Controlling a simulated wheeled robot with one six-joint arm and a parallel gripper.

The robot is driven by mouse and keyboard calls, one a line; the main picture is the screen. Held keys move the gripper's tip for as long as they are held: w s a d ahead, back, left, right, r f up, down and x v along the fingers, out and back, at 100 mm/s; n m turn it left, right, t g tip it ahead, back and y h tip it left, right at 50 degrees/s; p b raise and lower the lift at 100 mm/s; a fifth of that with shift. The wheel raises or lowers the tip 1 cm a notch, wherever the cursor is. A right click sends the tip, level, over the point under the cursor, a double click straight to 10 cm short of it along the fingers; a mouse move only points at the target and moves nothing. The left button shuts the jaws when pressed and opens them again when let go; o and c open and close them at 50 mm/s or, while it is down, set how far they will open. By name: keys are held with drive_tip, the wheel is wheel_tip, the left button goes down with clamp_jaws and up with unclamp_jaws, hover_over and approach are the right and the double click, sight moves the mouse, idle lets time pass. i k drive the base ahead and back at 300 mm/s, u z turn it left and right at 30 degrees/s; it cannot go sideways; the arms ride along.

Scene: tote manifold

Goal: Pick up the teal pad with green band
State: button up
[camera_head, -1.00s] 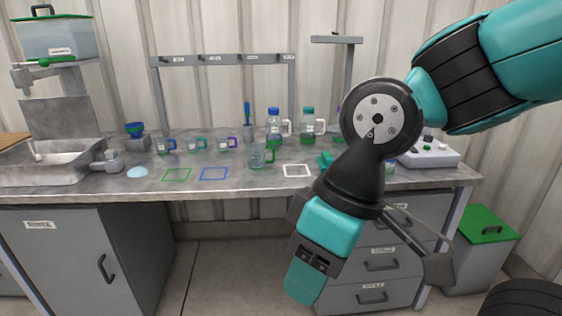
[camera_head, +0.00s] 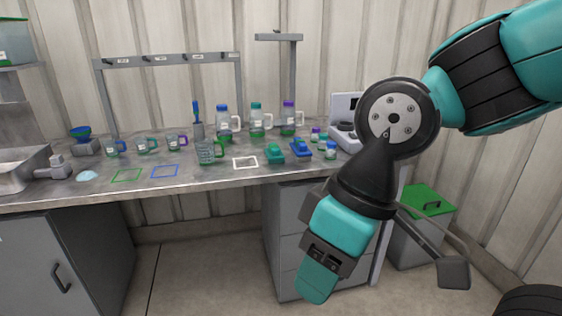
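A teal-green pad-like block (camera_head: 275,153) lies on the grey bench, right of the white square outline. It is small in the view, and I cannot make out its band clearly. A similar blue block (camera_head: 300,149) sits just to its right. A pale teal flat round patch (camera_head: 87,176) lies on the bench at the far left. My gripper (camera_head: 325,270) hangs in front of the bench, lower than its top and well apart from the teal-green block. Its fingers cannot be made out clearly, and I see nothing held.
The bench (camera_head: 200,181) also bears mugs, a green mug (camera_head: 210,152), several bottles (camera_head: 257,120) and small jars (camera_head: 330,150) near the teal-green block. A grey rack (camera_head: 170,60) stands behind. A green-lidded bin (camera_head: 427,201) is on the floor at right. The floor before the bench is clear.

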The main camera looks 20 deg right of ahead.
sight(273, 153)
drive_tip(key=z, duration=0.35)
drive_tip(key=i, duration=0.4)
drive_tip(key=z, duration=0.05)
drive_tip(key=k, duration=0.4)
drive_tip(key=u, duration=0.9)
drive_tip(key=i, duration=1.55)
drive_tip(key=z, duration=0.85)
drive_tip(key=i, duration=0.55)
drive_tip(key=z, duration=0.55)
